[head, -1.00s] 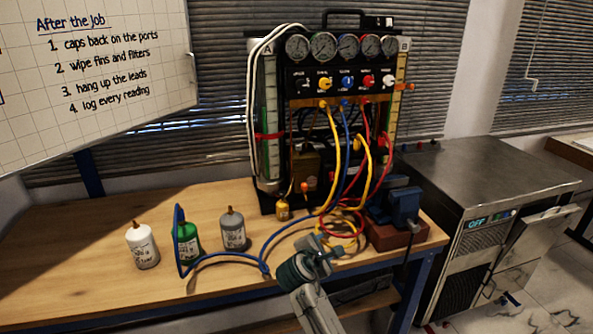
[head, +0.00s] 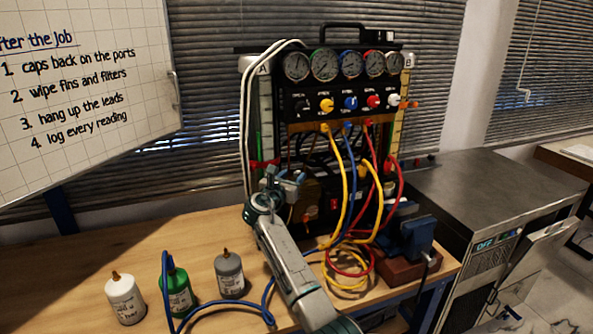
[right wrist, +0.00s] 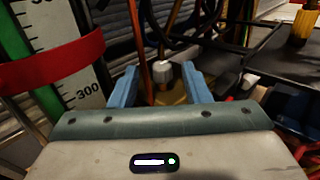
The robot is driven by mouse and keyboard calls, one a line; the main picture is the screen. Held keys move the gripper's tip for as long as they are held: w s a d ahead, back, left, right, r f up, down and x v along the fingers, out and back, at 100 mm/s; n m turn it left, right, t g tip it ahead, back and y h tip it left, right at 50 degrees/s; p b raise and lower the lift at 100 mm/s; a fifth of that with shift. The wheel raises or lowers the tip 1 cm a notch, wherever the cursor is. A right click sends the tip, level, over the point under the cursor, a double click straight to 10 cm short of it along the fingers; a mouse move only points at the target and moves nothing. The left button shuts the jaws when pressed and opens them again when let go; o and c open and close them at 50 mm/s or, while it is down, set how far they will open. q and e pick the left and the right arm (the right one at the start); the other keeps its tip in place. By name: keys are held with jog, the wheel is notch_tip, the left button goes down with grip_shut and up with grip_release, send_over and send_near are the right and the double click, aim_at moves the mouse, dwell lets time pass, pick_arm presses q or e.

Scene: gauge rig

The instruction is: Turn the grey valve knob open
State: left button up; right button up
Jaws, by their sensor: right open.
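A small light-grey block-shaped knob (right wrist: 162,72) shows in the right wrist view, between and a little beyond my fingertips, above a brass-yellow rounded body (right wrist: 172,97). My right gripper (head: 285,178) has its blue fingers apart with nothing between them; it also shows in the right wrist view (right wrist: 161,80). Touch between the fingers and the knob is not visible. In the head view the gripper is in front of the lower left of the gauge rig (head: 335,105), and I cannot make out the grey knob there. My left gripper is not in view.
A clear scale tube (right wrist: 55,45) with a red band (right wrist: 50,62) stands close left of the gripper. Yellow, blue and red hoses (head: 345,262) hang to the right. White, green and grey bottles (head: 229,275) stand on the wooden bench (head: 60,255). A blue vise (head: 410,235) is at right.

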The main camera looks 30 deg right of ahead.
aim_at(297, 171)
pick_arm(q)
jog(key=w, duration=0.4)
pick_arm(e)
jog(key=x, duration=0.3)
jog(key=shift+w+d, duration=0.15)
jog(key=shift+d, duration=0.05)
grip_shut()
jog(key=c, duration=0.9)
grip_release()
jog(key=shift+r+t+p, duration=0.15)
jog(key=shift+t+p, duration=0.15)
jog(key=shift+p, duration=0.35)
jog(key=n+t+y+p, duration=0.4)
jog(key=t+y+p, duration=0.1)
jog(key=p, duration=0.4)
jog(key=shift+d+n, duration=0.1)
jog(key=shift+n, duration=0.3)
jog(key=shift+n+t+y+p, duration=0.3)
jog(key=shift+y+p, duration=0.2)
jog(key=shift+y, duration=0.1)
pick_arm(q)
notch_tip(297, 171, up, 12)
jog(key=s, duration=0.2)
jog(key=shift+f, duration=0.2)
pick_arm(e)
jog(key=shift+n+y, duration=0.3)
jog(key=shift+y, duration=0.1)
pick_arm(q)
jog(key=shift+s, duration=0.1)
